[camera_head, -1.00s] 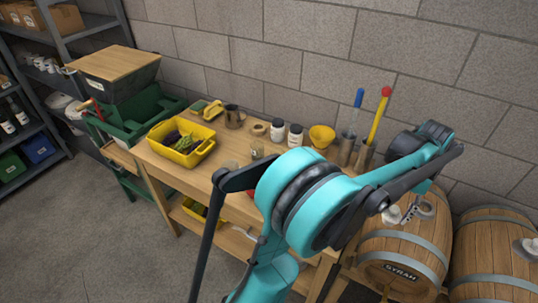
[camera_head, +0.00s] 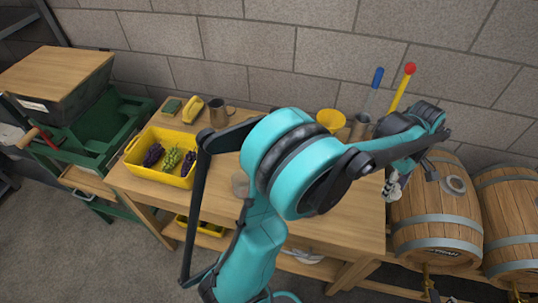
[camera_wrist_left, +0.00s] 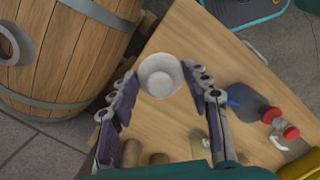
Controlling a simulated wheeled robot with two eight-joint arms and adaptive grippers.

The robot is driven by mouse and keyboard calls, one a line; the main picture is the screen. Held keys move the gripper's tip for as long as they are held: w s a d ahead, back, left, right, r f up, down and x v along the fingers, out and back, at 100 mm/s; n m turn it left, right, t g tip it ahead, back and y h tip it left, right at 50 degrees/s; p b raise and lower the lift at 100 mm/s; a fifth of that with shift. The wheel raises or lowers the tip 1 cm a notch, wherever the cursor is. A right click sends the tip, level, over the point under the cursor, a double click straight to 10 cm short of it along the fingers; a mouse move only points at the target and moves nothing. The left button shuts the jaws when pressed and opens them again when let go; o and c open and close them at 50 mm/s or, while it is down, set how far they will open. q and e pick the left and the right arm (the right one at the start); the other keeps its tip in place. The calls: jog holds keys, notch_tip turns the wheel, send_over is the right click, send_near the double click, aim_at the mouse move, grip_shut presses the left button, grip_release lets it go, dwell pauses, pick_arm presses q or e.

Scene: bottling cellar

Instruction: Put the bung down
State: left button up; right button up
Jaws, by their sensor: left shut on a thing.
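The bung (camera_wrist_left: 160,72) is a small, round, off-white piece with a hollow top. My left gripper (camera_wrist_left: 159,82) is shut on it, one finger on each side, in the left wrist view. Below it lies the wooden workbench (camera_wrist_left: 195,45), near the bench's end beside a barrel. I cannot tell whether the bung touches the bench top. In the head view, my left gripper (camera_head: 393,187) is small, at the right end of the workbench (camera_head: 345,210). My own arm covers the middle of the bench there. My right gripper is not in view.
A wooden barrel (camera_head: 435,205) stands right of the bench, a second barrel (camera_head: 510,225) beyond it. A yellow crate (camera_head: 160,179) holds grapes on the bench's left. A yellow funnel (camera_head: 330,118) stands at the back. A red-capped bottle (camera_wrist_left: 248,103) shows in the wrist view.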

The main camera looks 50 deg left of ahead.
pick_arm(q)
jog(key=d+f+n, duration=0.2)
jog(key=d+n, duration=0.3)
jog(key=n, duration=0.2)
jog(key=n+t+b, duration=0.1)
jog(key=n+b, duration=0.3)
send_near(356, 224)
jog(key=shift+s+d, duration=0.55)
jog(key=shift+d, duration=0.2)
jog(key=shift+f+b, duration=0.85)
jog(key=shift+f, duration=1.15)
jog(key=shift+f, duration=0.1)
jog(key=o, duration=1.1)
jog(key=shift+o, duration=0.2)
